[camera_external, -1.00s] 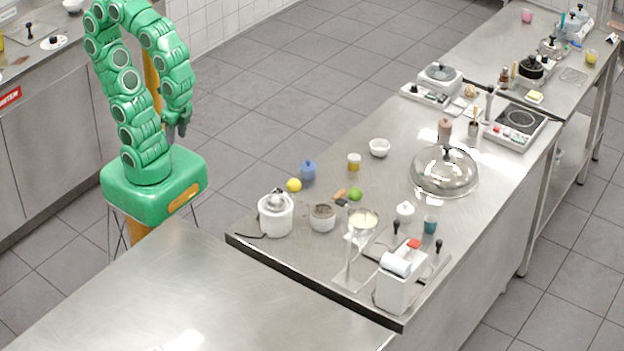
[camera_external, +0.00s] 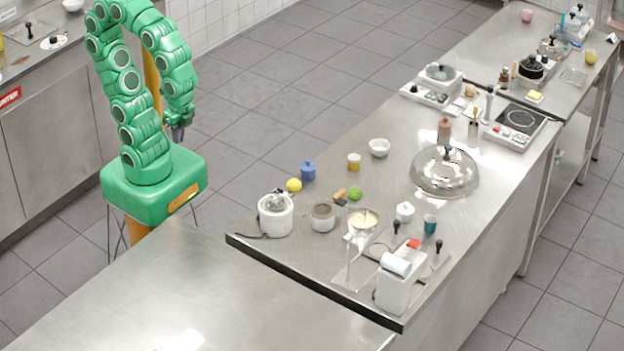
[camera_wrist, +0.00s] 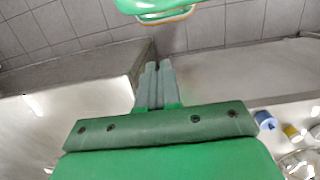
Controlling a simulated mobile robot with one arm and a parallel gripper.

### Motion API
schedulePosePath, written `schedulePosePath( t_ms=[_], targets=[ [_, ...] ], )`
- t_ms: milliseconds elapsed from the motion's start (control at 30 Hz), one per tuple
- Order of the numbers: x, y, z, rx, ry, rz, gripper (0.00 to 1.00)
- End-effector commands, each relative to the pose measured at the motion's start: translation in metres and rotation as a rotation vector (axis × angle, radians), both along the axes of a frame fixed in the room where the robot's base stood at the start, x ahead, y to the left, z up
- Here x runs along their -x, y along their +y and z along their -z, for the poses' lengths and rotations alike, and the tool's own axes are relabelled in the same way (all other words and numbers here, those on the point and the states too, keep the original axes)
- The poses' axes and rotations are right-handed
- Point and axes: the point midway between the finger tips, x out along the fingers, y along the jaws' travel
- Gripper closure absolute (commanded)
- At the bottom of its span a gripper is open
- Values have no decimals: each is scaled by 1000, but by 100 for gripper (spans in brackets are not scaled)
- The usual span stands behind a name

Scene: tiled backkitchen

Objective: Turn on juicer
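The juicer appears to be the white rounded appliance (camera_external: 276,214) with a metallic top, near the left corner of the steel counter in the external view. A dark cord lies beside it. Its switch is too small to make out. My gripper (camera_external: 178,132) hangs over the floor side of the counter, well left of the juicer and above it, touching nothing. In the wrist view my gripper's grey fingers (camera_wrist: 157,82) lie close together with nothing visible between them. I cannot make out the juicer clearly in the wrist view.
A lemon (camera_external: 294,185), a blue jar (camera_external: 308,171) and a small metal-topped pot (camera_external: 322,217) stand near the juicer. A glass dome (camera_external: 444,172) and a white machine (camera_external: 395,283) stand further right. The front steel table (camera_external: 180,290) is bare.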

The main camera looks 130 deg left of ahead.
Motion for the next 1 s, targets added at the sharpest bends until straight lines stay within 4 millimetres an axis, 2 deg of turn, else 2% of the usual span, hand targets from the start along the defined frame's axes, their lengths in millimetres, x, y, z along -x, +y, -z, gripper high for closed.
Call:
schedulePosePath(
  t_ms=[333, 567, 767, 1000],
  targets=[
    [-79, -32, -21, 96, -82, 82, 100],
    [-131, -44, -32, 147, -129, 118, 100],
    [-172, -37, -35, 168, -152, 125, 100],
    [-215, -3, -33, 165, -158, 97, 100]
  ],
)
